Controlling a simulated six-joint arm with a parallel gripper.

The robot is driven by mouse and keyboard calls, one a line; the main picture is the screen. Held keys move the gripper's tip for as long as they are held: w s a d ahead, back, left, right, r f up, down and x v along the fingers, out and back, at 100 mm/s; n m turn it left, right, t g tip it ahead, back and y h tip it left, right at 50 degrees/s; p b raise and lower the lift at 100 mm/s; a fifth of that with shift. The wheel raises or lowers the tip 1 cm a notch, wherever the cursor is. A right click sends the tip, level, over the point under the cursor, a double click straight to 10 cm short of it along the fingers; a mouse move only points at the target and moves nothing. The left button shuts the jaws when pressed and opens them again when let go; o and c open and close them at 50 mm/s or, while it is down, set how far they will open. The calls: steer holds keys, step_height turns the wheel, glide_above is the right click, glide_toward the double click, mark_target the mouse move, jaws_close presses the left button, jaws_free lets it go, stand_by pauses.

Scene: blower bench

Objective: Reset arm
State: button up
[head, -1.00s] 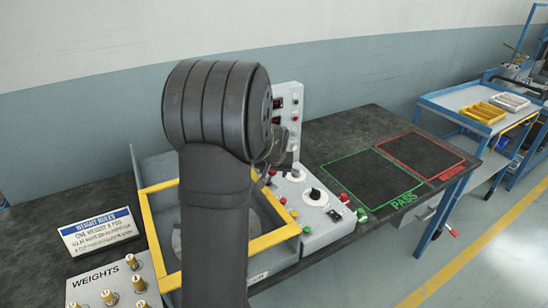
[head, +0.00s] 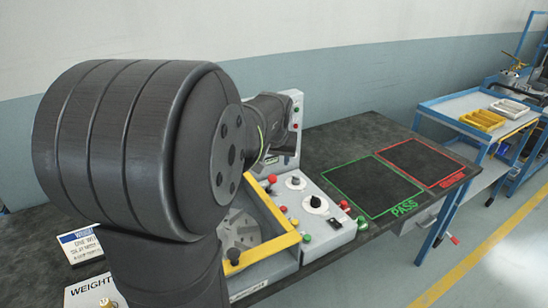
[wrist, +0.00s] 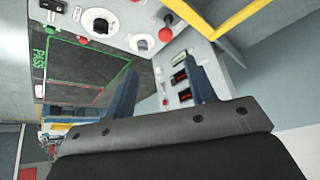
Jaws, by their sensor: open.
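My gripper (wrist: 160,70) shows in the wrist view as two dark blue fingers, spread apart with nothing between them. It is open. Beyond the fingers is the grey control box (wrist: 182,82) with dark displays and small buttons. In the head view my arm's large dark joint fills the left side and hides the gripper. The control panel (head: 325,232) with knobs and red and green buttons lies just right of my arm. The yellow-framed test bay (head: 277,245) with a grey round plate (head: 238,228) inside is partly hidden by my arm.
A green PASS outline (head: 372,187) and a red outline (head: 422,160) on the dark bench hold nothing. A white-and-blue sign (head: 80,246) and the weights plate (head: 88,294) are partly covered by my arm. A blue cart (head: 462,104) with trays stands at the right.

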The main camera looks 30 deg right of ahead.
mark_target(274, 181)
steer(key=shift+f, duration=0.15)
stand_by(0.3)
steer(key=x, duration=1.7)
steer(key=shift+w, duration=0.35)
steer(key=shift+r, duration=0.2)
steer(key=s+v, duration=0.1)
steer(key=v, duration=1.6)
steer(key=x, duration=1.7)
steer(key=shift+w, duration=0.35)
steer(key=w+r+g, duration=0.1)
steer(key=w+r, duration=0.2)
steer(key=w, duration=0.4)
steer(key=shift+a+r, duration=0.2)
steer(key=shift+a, duration=0.1)
